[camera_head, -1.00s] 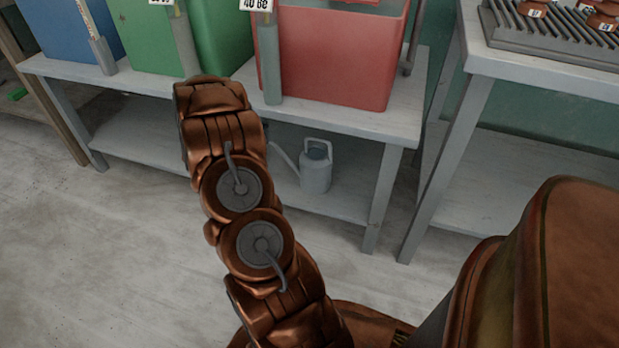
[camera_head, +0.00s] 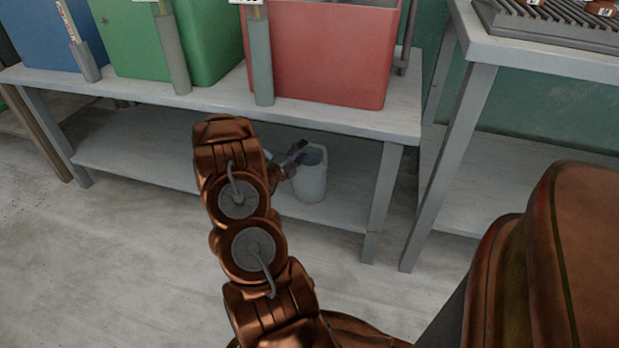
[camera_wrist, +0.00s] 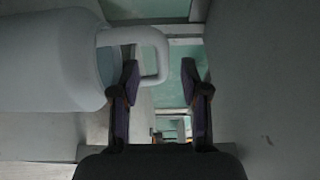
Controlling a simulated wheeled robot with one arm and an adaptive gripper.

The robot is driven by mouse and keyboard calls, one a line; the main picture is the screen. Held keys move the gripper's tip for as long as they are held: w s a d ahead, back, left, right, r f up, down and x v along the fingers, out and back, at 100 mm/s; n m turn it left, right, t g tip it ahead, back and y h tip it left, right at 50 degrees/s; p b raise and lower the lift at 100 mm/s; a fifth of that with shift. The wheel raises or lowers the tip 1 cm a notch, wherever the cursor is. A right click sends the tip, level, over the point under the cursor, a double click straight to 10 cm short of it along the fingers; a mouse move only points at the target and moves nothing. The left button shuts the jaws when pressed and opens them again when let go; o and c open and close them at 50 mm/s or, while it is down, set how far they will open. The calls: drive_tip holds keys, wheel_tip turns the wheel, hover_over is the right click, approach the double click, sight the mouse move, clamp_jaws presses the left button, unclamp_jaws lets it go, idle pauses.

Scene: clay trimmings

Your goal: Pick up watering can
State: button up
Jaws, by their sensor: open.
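The grey watering can (camera_head: 311,181) stands on the lower shelf of the middle bench, under the red bin. In the wrist view its pale body (camera_wrist: 45,60) fills the upper left. Its loop handle (camera_wrist: 158,42) reaches right, and the outer bar of the loop shows between my two fingers. My gripper (camera_wrist: 160,76) is open, with one finger over the loop's opening and the other right of the handle. Whether either finger touches the handle cannot be told. In the head view my gripper (camera_head: 296,157) is at the can's upper left, and my arm hides the spout.
The bench top (camera_head: 330,119) is close above the can, with a red bin (camera_head: 330,60), a green bin (camera_head: 206,45) and a blue bin (camera_head: 45,38) on it. A bench leg (camera_head: 383,205) stands right of the can. The lower shelf (camera_head: 135,150) is bare at left.

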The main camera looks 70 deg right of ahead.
drive_tip(key=shift+b+x, duration=0.9)
drive_tip(key=shift+x, duration=1.4)
drive_tip(key=shift+r, duration=0.15)
drive_tip(key=shift+c, duration=0.4)
clamp_jaws()
